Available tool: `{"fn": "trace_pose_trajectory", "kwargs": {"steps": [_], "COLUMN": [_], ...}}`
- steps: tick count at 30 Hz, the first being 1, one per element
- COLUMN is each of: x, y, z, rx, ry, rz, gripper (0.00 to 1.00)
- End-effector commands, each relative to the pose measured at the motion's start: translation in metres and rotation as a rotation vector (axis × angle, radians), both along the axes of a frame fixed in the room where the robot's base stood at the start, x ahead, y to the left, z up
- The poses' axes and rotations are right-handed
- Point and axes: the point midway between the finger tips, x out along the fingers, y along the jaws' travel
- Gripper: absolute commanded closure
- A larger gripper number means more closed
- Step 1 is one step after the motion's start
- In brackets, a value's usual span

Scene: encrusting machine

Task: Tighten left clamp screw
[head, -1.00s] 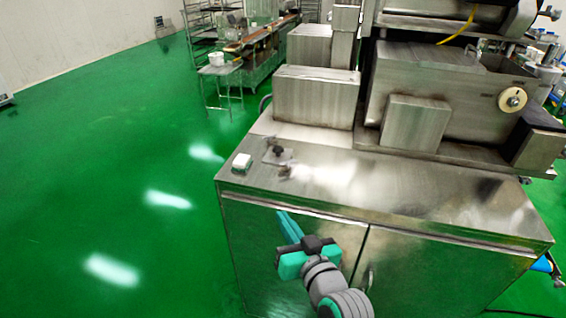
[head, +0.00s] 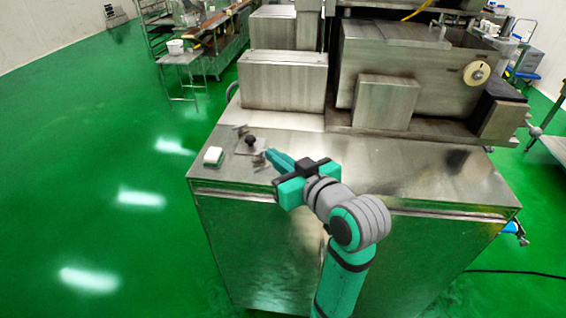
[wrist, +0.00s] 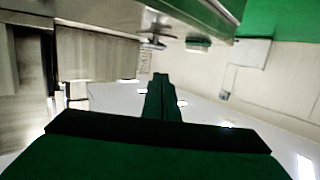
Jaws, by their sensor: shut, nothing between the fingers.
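The clamp (head: 250,142) is a small metal fitting with a dark knob on the left part of the machine's steel top. Which part of it is the left clamp screw is too small to tell. My gripper (head: 271,153) is shut and empty, its teal fingers pointing at the clamp from the right, close to it. I cannot tell whether they touch. In the wrist view the shut fingers (wrist: 160,80) point up the picture; a small dark fitting (wrist: 156,35) shows just beyond their tips.
The steel top (head: 400,180) is clear to the right. Green floor (head: 80,200) lies open at the left.

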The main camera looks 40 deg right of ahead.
Motion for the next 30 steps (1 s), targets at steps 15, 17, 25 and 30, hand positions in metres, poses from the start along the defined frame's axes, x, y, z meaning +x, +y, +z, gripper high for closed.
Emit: {"fn": "trace_pose_trajectory", "kwargs": {"steps": [15,17,25,30], "x": [0.065,0.067,0.069,0.069], "y": [-0.013,-0.013,-0.014,-0.013], "z": [-0.037,-0.040,-0.043,-0.043], "rx": [0.002,0.001,0.000,0.000], "ry": [0.002,0.000,-0.001,-0.001], "rz": [-0.002,-0.003,-0.003,-0.003], "gripper": [1.00,1.00,1.00,1.00]}}
